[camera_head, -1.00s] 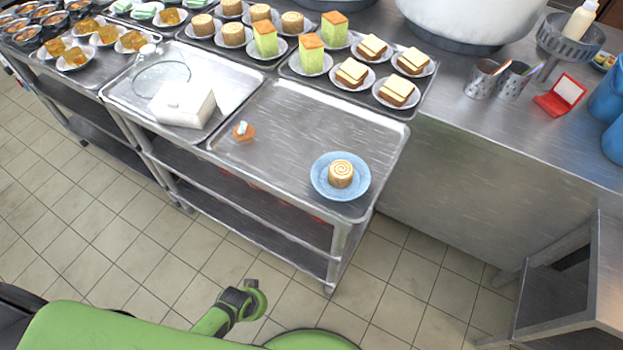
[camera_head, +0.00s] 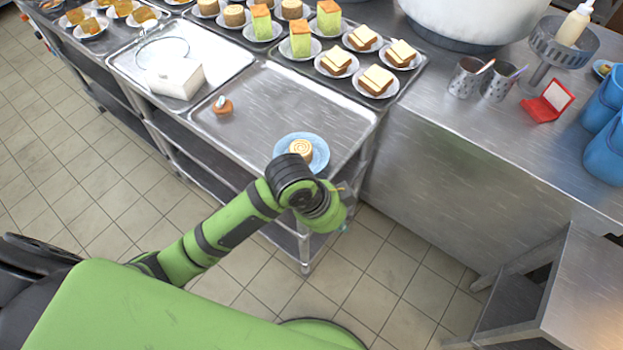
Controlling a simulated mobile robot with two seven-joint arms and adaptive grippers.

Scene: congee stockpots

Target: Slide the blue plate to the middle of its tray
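The blue plate (camera_head: 319,151) lies near the front right corner of the metal tray (camera_head: 285,95) on the cart top. A round swirl cake (camera_head: 301,148) sits on it. My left arm reaches in from the left, and its dark and green end covers the plate's front left edge in the picture. My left gripper (camera_head: 342,222) is mostly hidden behind that end; only small bits show, so I cannot tell its opening or any contact with the plate. My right gripper is out of view.
A small orange-brown item (camera_head: 222,107) is at the tray's left side. The middle of the tray is clear. A white box (camera_head: 175,78) lies on the tray to the left. Plated cakes (camera_head: 336,62) stand behind. A red card holder (camera_head: 547,102) is on the right counter.

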